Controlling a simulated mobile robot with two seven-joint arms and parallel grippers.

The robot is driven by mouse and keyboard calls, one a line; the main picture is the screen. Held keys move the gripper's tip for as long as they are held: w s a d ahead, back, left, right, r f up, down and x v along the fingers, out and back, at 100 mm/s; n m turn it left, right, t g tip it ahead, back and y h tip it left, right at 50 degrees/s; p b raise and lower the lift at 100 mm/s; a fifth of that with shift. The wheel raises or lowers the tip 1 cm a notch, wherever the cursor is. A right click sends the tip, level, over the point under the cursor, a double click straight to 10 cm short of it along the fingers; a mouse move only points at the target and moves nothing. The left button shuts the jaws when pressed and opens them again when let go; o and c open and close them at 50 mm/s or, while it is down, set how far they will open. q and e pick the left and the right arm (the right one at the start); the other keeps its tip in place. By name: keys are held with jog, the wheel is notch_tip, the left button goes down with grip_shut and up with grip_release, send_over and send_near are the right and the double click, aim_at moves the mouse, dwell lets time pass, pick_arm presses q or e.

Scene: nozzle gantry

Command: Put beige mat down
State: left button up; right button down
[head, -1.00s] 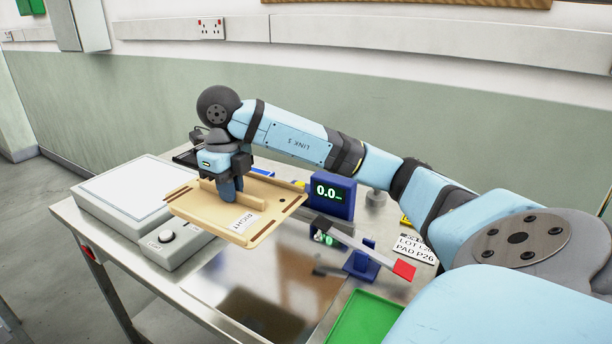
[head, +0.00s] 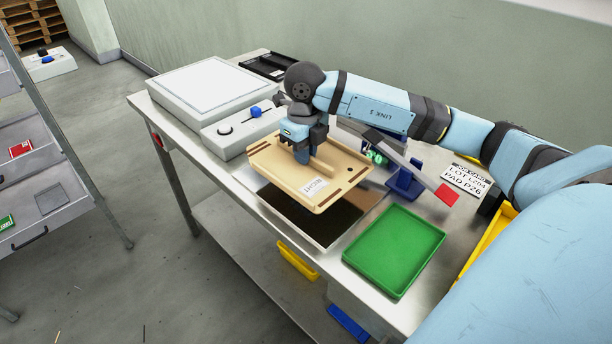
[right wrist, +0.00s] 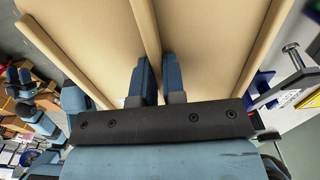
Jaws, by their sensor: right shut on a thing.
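The beige mat (head: 330,188) is a stiff tan board with a raised rib, slots at its edges and a white label reading RIGHT. My right gripper (head: 304,157) is shut on its rib from above. In the right wrist view, the two blue fingers (right wrist: 159,85) of my right gripper clasp the rib, and the mat (right wrist: 205,40) fills the upper middle. The mat appears held above a dark shiny plate (head: 300,215) on the bench, covering part of it. I cannot tell the exact gap. My left gripper is not in view.
A green tray (head: 395,250) lies at front right. A blue stand (head: 405,180) with a red-tipped lever (head: 445,194) is close to the mat's right. A white-topped box (head: 215,92) and a grey control box (head: 240,130) stand to the left. A lot label (head: 465,180) lies at right.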

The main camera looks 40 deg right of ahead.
jog(key=shift+f, duration=3.6)
jog(key=shift+b, duration=0.35)
jog(key=c, duration=1.6)
grip_release()
jog(key=shift+f, duration=0.2)
jog(key=shift+c, duration=0.2)
jog(key=o, duration=0.4)
jog(key=shift+o, duration=0.2)
notch_tip(320, 180, up, 12)
jog(key=shift+r+p, duration=0.2)
jog(key=shift+p, duration=0.35)
